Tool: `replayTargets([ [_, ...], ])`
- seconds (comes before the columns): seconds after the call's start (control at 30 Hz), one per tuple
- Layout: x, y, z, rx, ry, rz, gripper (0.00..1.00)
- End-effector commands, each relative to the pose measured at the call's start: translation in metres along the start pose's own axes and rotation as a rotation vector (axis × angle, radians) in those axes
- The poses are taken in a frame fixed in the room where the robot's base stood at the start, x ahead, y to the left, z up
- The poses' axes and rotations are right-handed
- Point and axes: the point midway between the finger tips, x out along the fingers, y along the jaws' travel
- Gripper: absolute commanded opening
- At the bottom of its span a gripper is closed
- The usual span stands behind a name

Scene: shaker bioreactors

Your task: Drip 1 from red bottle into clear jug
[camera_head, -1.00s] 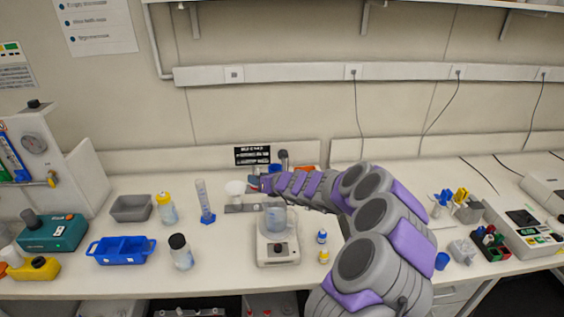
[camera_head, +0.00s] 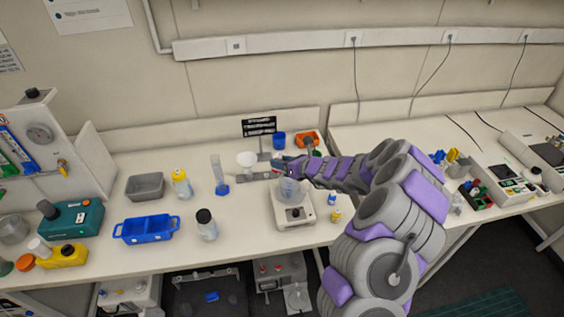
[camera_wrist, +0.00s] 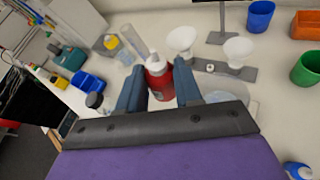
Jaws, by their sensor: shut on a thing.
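My gripper (camera_wrist: 159,85) is shut on a small red bottle (camera_wrist: 158,76) with a white dropper tip, seen in the wrist view between the two dark fingers. In the head view my gripper (camera_head: 284,168) is at the end of the purple and grey arm, above and beside the clear jug. The clear jug (camera_head: 291,192) stands on a white stirrer plate (camera_head: 295,214). In the wrist view the jug (camera_wrist: 222,97) is partly hidden behind the right finger and gripper body. The bottle looks roughly upright; whether any drop leaves it cannot be seen.
A funnel stand with a white funnel (camera_head: 246,159) is behind the jug. Two small dropper bottles, blue (camera_head: 332,195) and yellow (camera_head: 335,216), stand right of the stirrer. A black-capped bottle (camera_head: 207,229), measuring cylinder (camera_head: 219,176) and blue tray (camera_head: 146,229) are to the left.

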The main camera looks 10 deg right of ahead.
Motion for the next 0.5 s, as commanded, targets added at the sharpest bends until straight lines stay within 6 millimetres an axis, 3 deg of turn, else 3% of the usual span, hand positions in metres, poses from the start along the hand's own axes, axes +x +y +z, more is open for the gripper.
replayTargets([
  [0.5,0.0015,-0.0019,-0.0006,-0.129,0.005,-0.055,0.10],
])
